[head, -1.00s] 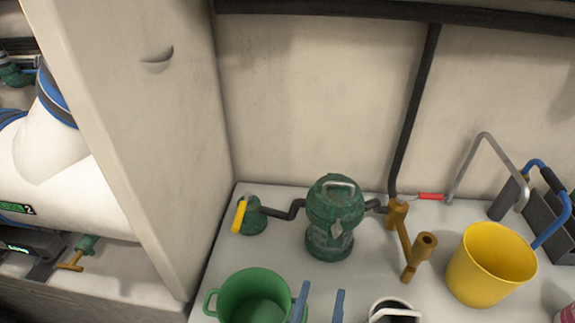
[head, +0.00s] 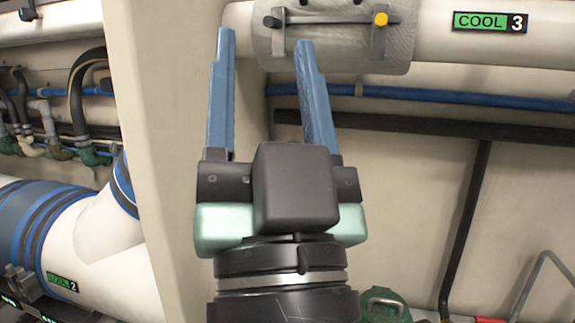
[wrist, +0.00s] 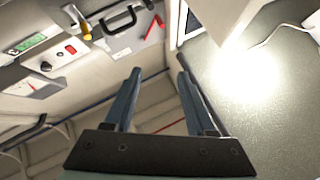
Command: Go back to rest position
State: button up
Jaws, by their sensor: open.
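My gripper (head: 263,45) is raised in the middle of the head view, its two blue fingers pointing up. The fingers are spread apart with nothing between them. In front of the wall, it overlaps the lower left of a grey pipe sleeve in the picture; I cannot tell the distance between them. In the wrist view my gripper (wrist: 157,78) also shows open and empty, with wall fittings beyond the fingertips.
A white pipe marked COOL 3 (head: 430,28) with a grey clamp sleeve (head: 340,50) runs along the top. A pale wall panel (head: 165,130) stands left. A green housing (head: 383,305) shows at the bottom. A red handle (wrist: 153,28) hangs in the wrist view.

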notch_tip(320, 180, up, 20)
jog(key=s+d+t+h+p, duration=0.1)
jog(key=s+h+p, duration=0.1)
jog(key=p, duration=1.3)
jog(key=shift+s+f+n+h+p, duration=0.15)
jog(key=shift+f+n+h+p, duration=0.1)
jog(key=shift+n+h+p, duration=0.15)
jog(key=shift+d, duration=0.1)
